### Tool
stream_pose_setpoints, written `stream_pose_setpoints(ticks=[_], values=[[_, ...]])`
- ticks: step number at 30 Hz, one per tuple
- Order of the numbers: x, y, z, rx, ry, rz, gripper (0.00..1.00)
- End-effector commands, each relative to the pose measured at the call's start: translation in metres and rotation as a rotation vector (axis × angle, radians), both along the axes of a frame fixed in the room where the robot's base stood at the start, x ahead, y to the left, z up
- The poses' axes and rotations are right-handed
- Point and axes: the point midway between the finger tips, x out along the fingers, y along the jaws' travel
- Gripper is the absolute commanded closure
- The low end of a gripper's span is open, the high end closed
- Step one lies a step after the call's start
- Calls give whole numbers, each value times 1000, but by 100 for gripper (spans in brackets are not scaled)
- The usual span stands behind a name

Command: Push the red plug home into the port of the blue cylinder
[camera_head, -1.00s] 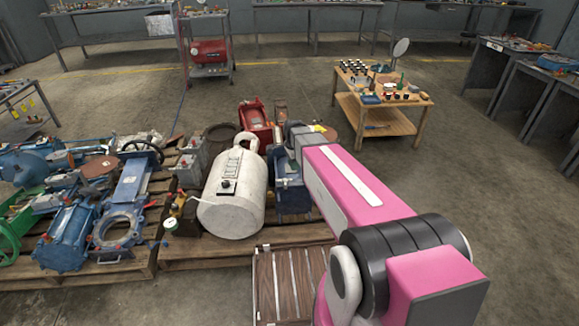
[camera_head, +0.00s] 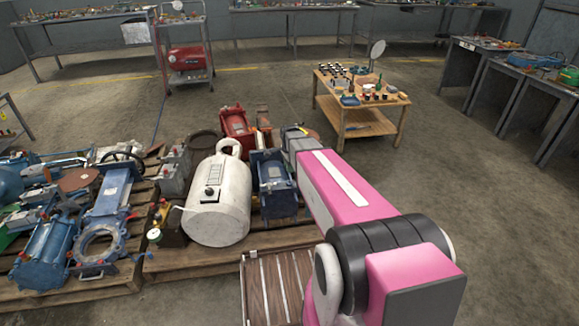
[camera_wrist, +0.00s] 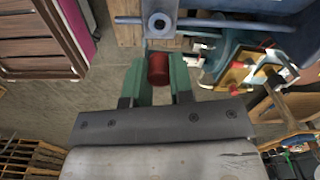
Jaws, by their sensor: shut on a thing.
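The red plug (camera_wrist: 158,69) is between the two green fingers of my gripper (camera_wrist: 159,82), which is shut on it. In the wrist view, a grey-blue block with a round port (camera_wrist: 159,23) lies straight beyond the plug. The plug appears in line with the port; I cannot tell the exact gap between them. The blue cylinder (camera_head: 275,187) stands on the pallet to the right of the white tank in the head view. My pink arm reaches toward its far right side and hides my gripper there.
The white tank (camera_head: 217,200) stands close beside the blue cylinder. A red machine part (camera_head: 237,129) is behind. More blue parts (camera_head: 45,250) crowd the left pallet. A wooden cart (camera_head: 357,118) stands at the back right. Open floor lies to the right.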

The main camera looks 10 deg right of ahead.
Motion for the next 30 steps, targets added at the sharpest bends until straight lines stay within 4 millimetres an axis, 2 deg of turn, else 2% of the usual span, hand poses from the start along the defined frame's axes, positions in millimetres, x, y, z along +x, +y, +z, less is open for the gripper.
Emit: stream_pose_setpoints(ticks=[18,30], values=[[1,0,-47,0,0,0,100],[0,0,-52,0,0,0,100]])
